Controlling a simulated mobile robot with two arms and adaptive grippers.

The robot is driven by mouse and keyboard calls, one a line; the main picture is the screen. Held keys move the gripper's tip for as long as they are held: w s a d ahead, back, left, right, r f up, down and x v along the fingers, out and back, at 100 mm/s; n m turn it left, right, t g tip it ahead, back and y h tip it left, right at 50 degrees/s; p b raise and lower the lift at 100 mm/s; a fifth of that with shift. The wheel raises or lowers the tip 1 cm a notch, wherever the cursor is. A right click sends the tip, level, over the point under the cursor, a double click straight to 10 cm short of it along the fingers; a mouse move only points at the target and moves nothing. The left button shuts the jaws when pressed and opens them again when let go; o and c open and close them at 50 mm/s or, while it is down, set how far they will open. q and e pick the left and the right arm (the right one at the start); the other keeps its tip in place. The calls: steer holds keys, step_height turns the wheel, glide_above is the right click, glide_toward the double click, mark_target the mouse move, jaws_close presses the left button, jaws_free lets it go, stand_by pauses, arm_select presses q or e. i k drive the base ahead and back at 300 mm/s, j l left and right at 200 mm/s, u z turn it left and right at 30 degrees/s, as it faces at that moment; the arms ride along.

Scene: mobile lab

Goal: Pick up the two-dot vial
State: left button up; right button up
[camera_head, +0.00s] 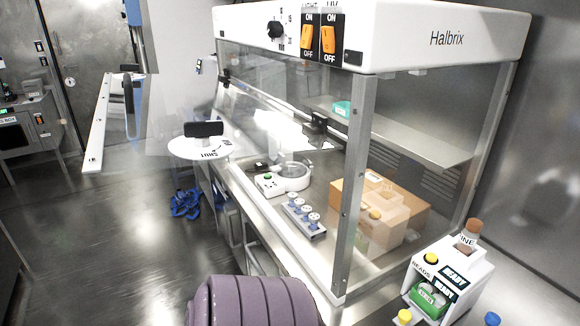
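Inside the glass-walled Halbrix hood, a small grey rack (304,222) stands on the bench. It holds a short row of small vials (302,209) with pale tops and dark blue parts. They are too small for me to make out dots, so I cannot tell which is the two-dot vial. I see them through the hood's clear panel. Neither of my grippers is in view.
A white round device (285,178) stands behind the rack, and cardboard boxes (378,208) stand to its right. The hood's metal post (353,185) rises nearby. A white bead dispenser (447,275) is outside at right. Open floor (110,240) lies left.

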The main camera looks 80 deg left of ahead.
mark_target(298, 202)
steer(key=u, duration=2.4)
steer(key=j+z, duration=0.1)
steer(key=z, duration=0.4)
steer(key=j+z, duration=0.2)
steer(key=j, duration=0.3)
steer(key=j+z, duration=0.25)
steer(key=j, duration=0.2)
steer(key=k+j+z, duration=0.2)
steer(key=j, duration=0.25)
steer(key=j+z, duration=0.25)
steer(key=j, duration=0.2)
steer(key=k, duration=0.05)
